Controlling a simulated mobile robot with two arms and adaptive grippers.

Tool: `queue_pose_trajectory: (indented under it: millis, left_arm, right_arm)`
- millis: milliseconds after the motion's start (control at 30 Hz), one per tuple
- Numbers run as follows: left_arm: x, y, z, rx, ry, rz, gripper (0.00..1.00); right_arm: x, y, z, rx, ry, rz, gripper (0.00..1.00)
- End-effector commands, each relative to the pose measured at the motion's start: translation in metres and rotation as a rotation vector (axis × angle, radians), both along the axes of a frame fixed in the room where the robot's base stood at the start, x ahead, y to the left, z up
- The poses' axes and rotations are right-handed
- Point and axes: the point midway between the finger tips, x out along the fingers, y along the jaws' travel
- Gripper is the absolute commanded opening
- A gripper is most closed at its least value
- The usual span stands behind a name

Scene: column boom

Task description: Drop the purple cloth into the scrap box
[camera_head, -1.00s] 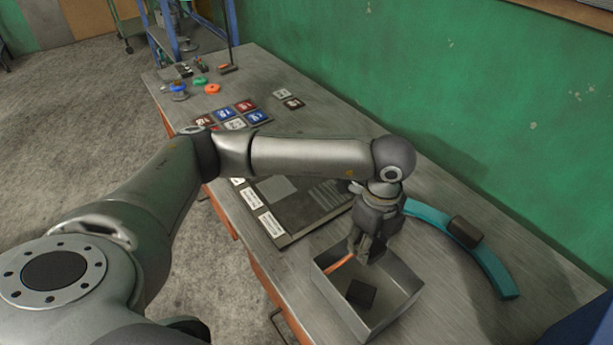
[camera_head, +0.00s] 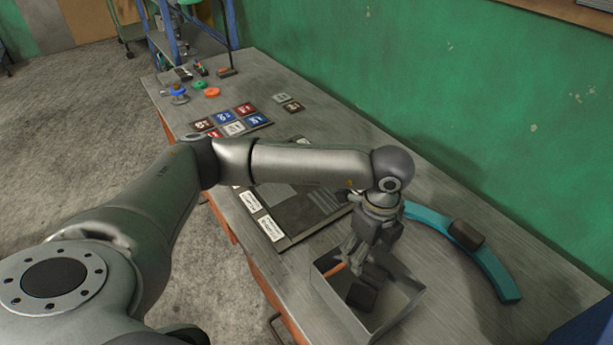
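The grey, open-topped scrap box (camera_head: 398,312) stands at the near part of the bench. Inside it are a dark block (camera_head: 361,295) and part of an orange strip (camera_head: 336,268). My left gripper (camera_head: 364,262) points down over the box's far part, its fingers apart, with nothing clearly held between them. It hides part of the box's inside. I cannot make out a purple cloth anywhere. My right gripper is not in view.
A teal curved piece (camera_head: 487,267) with a dark block (camera_head: 466,235) on it lies right of the box. A dark board (camera_head: 292,232) lies beyond the box, with coloured tiles (camera_head: 224,117) farther back. A green wall (camera_head: 430,90) borders the bench.

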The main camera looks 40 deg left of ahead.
Motion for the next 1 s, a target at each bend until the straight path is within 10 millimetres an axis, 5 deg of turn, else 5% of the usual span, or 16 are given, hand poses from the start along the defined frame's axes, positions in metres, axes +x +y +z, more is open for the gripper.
queue_pose_trajectory:
  millis: [600,1000]
  left_arm:
    - [0.001,0.000,0.105,-0.001,-0.004,0.001,0.65]
    - [0.001,0.000,0.119,0.000,-0.001,0.000,0.65]
  right_arm:
    - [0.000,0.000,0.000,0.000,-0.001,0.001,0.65]
    - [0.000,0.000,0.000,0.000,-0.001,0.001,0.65]
